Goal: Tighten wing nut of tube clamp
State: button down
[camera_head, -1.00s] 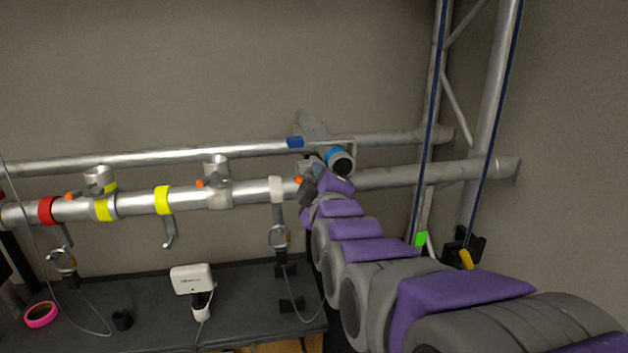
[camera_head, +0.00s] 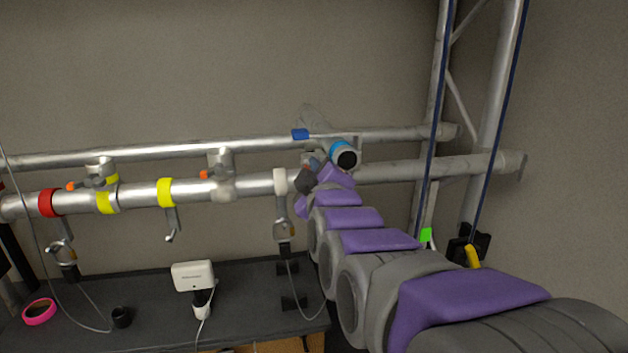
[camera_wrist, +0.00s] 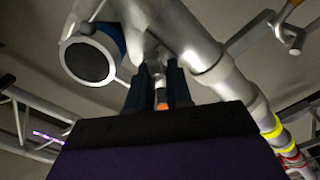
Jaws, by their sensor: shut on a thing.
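In the wrist view, the two dark fingers of my gripper (camera_wrist: 160,90) are closed around a small wing nut (camera_wrist: 161,98) with an orange end. It sits under a grey tube clamp (camera_wrist: 152,45) beside the thick silver tube (camera_wrist: 190,35). In the head view, my gripper (camera_head: 309,178) is at the lower truss tube (camera_head: 245,185), just right of a white band. It hides the wing nut and most of the clamp there. How tight the nut is cannot be told.
A blue-ringed cylinder (camera_head: 345,154) sticks out close above my gripper; it also shows in the wrist view (camera_wrist: 88,57). Other clamps with orange nuts (camera_head: 205,174) sit to the left. A hook-like fixture (camera_head: 284,230) with a cable hangs nearby. A dark bench (camera_head: 240,285) lies below.

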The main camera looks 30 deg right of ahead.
jog(key=m+b, duration=0.3)
jog(key=shift+f+m, duration=0.25)
jog(key=shift+m, duration=0.05)
jog(key=m+b, duration=0.2)
jog(key=m, duration=0.1)
jog(key=shift+d+r+m, duration=0.1)
jog(key=shift+m, duration=0.2)
jog(key=m+b, duration=0.1)
jog(key=m, duration=0.5)
jog(key=shift+r, duration=0.1)
jog(key=m, duration=0.4)
jog(key=shift+d+p, duration=0.1)
jog(key=shift+p, duration=0.3)
jog(key=m+p, duration=0.1)
jog(key=m, duration=0.3)
jog(key=shift+s+m+p, duration=0.1)
jog(key=shift+m+p, duration=0.2)
jog(key=m+p, duration=0.1)
jog(key=m, duration=0.2)
jog(key=shift+f+m+p, duration=0.15)
jog(key=shift+f+m, duration=0.05)
jog(key=shift+m, duration=0.7)
jog(key=shift+f+m+p, duration=0.15)
jog(key=shift+m, duration=0.75)
jog(key=shift+f, duration=0.1)
